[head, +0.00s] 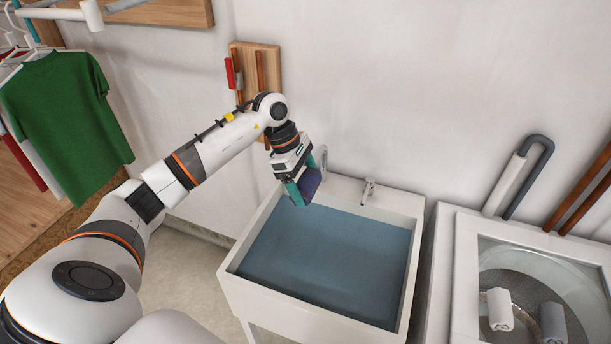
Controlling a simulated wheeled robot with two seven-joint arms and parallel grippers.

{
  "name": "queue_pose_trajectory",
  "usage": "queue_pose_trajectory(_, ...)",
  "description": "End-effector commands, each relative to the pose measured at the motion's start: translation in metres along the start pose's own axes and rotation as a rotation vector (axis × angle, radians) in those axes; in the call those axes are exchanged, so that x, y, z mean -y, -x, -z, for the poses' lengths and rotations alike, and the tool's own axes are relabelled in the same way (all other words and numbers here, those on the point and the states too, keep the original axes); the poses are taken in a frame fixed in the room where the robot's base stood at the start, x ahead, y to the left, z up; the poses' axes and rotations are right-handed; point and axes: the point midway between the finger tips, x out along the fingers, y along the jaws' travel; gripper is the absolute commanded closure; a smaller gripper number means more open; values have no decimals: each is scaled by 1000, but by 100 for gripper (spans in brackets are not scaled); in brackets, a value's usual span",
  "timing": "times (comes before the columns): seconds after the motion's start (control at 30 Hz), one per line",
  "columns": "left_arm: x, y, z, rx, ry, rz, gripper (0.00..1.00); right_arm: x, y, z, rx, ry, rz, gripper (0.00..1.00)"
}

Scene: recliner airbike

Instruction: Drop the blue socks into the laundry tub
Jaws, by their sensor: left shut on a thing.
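My left gripper (303,187) is shut on the rolled dark blue socks (311,181). It holds them over the back left part of the laundry tub (237,304), above the blue-grey surface inside. The gripper's fingers hide part of the socks. The tub is a white rectangular basin with a small tap (369,188) at its back edge. My right gripper is not in the picture.
A white open-topped washer (459,262) with light and grey rolls inside stands right of the tub. A wooden board (262,62) hangs on the wall behind my arm. A green shirt (66,120) hangs at the left.

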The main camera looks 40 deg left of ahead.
Motion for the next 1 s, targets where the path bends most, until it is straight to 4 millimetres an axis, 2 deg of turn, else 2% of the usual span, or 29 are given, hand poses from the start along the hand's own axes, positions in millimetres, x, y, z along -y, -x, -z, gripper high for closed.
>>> queue_pose_trajectory(0.2, -1, -26, -10, -2, -1, -3, 41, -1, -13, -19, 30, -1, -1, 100)
queue_pose_trajectory(0.4, -1, -44, -17, -1, -3, -3, 41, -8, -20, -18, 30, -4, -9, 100)
queue_pose_trajectory(0.73, 0, -47, -19, 0, -4, -2, 41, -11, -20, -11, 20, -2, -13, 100)
queue_pose_trajectory(0.77, 0, -47, -19, 0, -4, -2, 14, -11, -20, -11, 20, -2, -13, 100)
queue_pose_trajectory(0.8, 0, -47, -19, 0, -4, -2, 7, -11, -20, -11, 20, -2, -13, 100)
queue_pose_trajectory(0.87, 0, -47, -19, 0, -4, -2, 0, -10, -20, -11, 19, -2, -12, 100)
queue_pose_trajectory(1.0, 0, -47, -19, 0, -4, -2, 0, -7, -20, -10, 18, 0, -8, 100)
